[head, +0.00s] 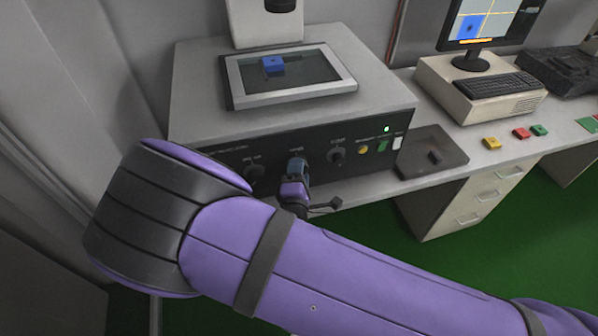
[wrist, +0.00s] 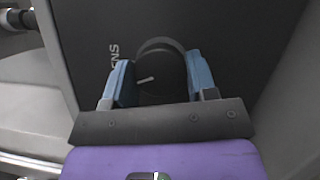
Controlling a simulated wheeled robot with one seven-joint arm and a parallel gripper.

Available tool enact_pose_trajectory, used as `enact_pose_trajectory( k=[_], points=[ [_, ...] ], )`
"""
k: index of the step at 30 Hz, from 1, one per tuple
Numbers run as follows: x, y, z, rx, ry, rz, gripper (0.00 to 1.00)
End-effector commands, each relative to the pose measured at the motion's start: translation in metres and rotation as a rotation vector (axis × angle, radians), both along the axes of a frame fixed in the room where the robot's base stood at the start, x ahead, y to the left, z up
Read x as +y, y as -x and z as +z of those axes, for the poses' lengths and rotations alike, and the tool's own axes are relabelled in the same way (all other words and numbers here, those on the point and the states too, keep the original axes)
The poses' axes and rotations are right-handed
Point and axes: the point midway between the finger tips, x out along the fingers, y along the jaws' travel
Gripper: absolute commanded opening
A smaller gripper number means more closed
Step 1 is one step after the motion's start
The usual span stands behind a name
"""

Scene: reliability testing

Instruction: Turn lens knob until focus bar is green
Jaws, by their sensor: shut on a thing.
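The dark lens knob (wrist: 152,80) sits on the black front panel (head: 225,160) of a grey machine. Its white pointer mark and part of a label ending in "NS" show in the wrist view. My gripper (head: 297,165) is shut on this knob, with one blue finger on each side (wrist: 158,72). In the head view the gripper hides the knob. The monitor (head: 505,22) at the upper right shows a blue square and yellow lines. The focus bar (head: 478,41) along the screen's bottom is orange.
Two other knobs, left (head: 254,174) and right (head: 337,155), flank my gripper. A framed stage (head: 238,92) holding a blue block (head: 273,66) is on top of the machine. A dark tray (head: 425,140) and a keyboard (head: 484,86) are to the right.

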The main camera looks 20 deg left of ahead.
Motion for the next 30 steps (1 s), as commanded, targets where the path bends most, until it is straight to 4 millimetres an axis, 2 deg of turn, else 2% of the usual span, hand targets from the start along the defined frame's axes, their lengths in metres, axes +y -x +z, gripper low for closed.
enact_pose_trajectory(
  k=[3, 4, 6, 7, 15, 19, 23, 30],
  points=[
    [0.001, 0.001, -0.001, 0.002, 0.001, 0.001, 0.28],
    [0.001, 0.001, -0.001, 0.003, 0.001, 0.002, 0.57],
    [0.001, 0.001, -0.001, 0.003, 0.000, 0.002, 0.73],
    [0.001, 0.001, -0.001, 0.003, 0.000, 0.002, 0.78],
    [0.000, 0.001, 0.000, 0.001, -0.001, 0.001, 0.78],
    [-0.001, 0.009, -0.002, 0.003, 0.001, 0.001, 0.78],
    [-0.004, 0.028, -0.003, 0.002, 0.001, 0.004, 0.78],
    [-0.011, 0.073, -0.008, 0.003, 0.001, 0.003, 0.78]
  ],
)
